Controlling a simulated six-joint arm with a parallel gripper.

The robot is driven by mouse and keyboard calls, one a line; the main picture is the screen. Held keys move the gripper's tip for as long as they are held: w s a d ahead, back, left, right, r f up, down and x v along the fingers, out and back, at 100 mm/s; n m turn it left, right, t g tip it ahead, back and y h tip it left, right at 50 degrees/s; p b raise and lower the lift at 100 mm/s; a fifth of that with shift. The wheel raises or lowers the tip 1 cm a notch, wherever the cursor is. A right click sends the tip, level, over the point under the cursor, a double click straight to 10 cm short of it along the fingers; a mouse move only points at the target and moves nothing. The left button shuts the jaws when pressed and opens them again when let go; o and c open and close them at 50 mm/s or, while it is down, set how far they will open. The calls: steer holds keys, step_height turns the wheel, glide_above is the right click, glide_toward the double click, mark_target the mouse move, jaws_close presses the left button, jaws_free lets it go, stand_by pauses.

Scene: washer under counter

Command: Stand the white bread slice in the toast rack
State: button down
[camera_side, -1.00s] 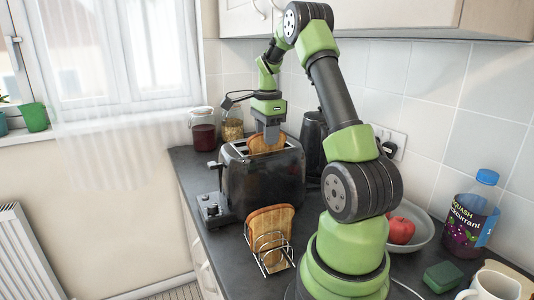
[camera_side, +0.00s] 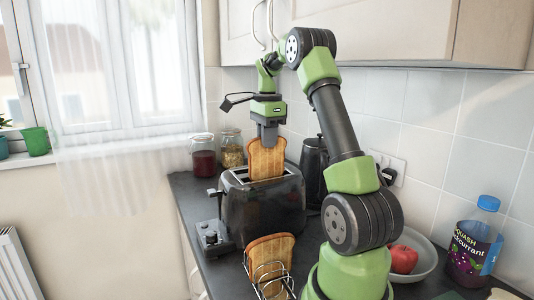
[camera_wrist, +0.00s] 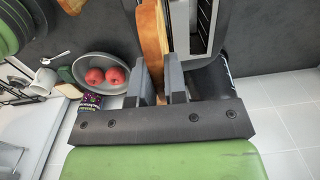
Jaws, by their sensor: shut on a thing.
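My gripper (camera_side: 268,133) is shut on a toasted bread slice (camera_side: 266,160), holding it upright by its top edge. The slice stands mostly clear above the black toaster (camera_side: 262,207), its lower edge at the slots. In the wrist view the slice (camera_wrist: 154,40) sits between the two fingers of my gripper (camera_wrist: 160,85). The wire toast rack (camera_side: 268,280) stands on the counter in front of the toaster, with another bread slice (camera_side: 268,254) upright in it. The rack's lower part is cut off by the picture edge.
Jars (camera_side: 203,155) and a dark kettle (camera_side: 313,165) stand behind the toaster. A bowl (camera_side: 427,265) with red apples (camera_side: 403,259) and a squash bottle (camera_side: 474,245) are to the right. The wall cupboard (camera_side: 360,35) hangs above. My arm fills the right of the rack.

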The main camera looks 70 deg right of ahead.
steer(key=shift+r, duration=3.4)
steer(key=w+a+f+n, duration=0.3)
steer(key=a+f+n, duration=0.1)
steer(key=a+n, duration=0.35)
steer(key=w+a+f+n, duration=0.3)
steer(key=a+n, duration=0.4)
steer(key=a, duration=0.2)
steer(key=w+a+f+n, duration=0.3)
steer(key=a+f+n, duration=0.1)
steer(key=a+n, duration=0.4)
steer(key=s+d+f+m, duration=0.2)
steer(key=s+d+m, duration=0.4)
steer(key=m, duration=0.6)
steer(key=s+d+f+m, duration=0.3)
steer(key=s+d+m, duration=0.25)
steer(key=m, duration=0.55)
steer(key=shift+w+d+f, duration=0.1)
steer(key=shift+f, duration=1.6)
steer(key=shift+w+d+f, duration=0.1)
steer(key=shift+f, duration=1.55)
